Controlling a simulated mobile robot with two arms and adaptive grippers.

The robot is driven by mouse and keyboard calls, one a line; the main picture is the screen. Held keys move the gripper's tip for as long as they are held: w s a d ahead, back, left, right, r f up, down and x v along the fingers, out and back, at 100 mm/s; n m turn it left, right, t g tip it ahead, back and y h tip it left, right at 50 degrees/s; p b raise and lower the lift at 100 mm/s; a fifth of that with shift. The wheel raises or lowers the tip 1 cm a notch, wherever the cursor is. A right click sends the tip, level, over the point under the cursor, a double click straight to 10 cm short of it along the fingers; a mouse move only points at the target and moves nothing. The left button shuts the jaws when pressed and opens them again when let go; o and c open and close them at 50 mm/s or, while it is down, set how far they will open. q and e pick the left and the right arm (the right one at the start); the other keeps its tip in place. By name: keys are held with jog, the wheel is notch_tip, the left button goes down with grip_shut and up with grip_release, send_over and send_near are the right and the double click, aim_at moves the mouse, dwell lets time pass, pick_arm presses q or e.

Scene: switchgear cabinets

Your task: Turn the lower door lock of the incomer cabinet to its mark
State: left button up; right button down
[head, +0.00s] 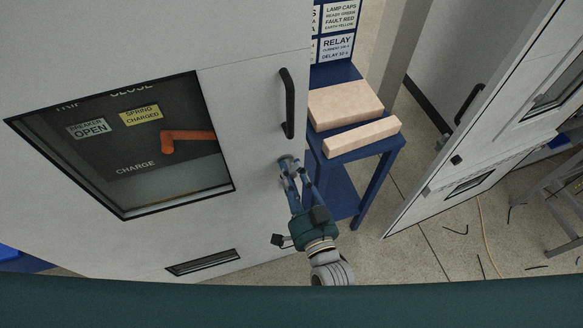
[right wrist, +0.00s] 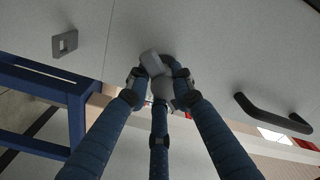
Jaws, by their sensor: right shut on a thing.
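The incomer cabinet door (head: 262,215) is a pale grey panel with a window on its left part. My right gripper (head: 289,174) is at the door's right edge, below the black door handle (head: 287,104). In the right wrist view my right gripper (right wrist: 158,86) has its blue fingers closed around the grey lower door lock (right wrist: 152,63). The lock's grip part shows between the fingertips and looks tilted there. The fingers hide much of the lock, and I cannot make out its mark. My left gripper is not in view.
A blue table (head: 363,150) with two cardboard-coloured boxes (head: 345,104) stands just right of the door. Another cabinet door (head: 478,130) stands open farther right. A grey stepladder (head: 563,195) is at the right edge. Speckled floor lies between, with loose dark strips on it.

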jog(key=n+p, duration=0.1)
jog(key=n, duration=0.3)
jog(key=shift+n+p, duration=0.3)
jog(key=shift+p, duration=0.05)
jog(key=shift+n+p, duration=0.45)
jog(key=shift+n, duration=1.45)
jog(key=c, duration=1.5)
grip_release()
jog(key=shift+r, duration=0.1)
jog(key=v, duration=1.2)
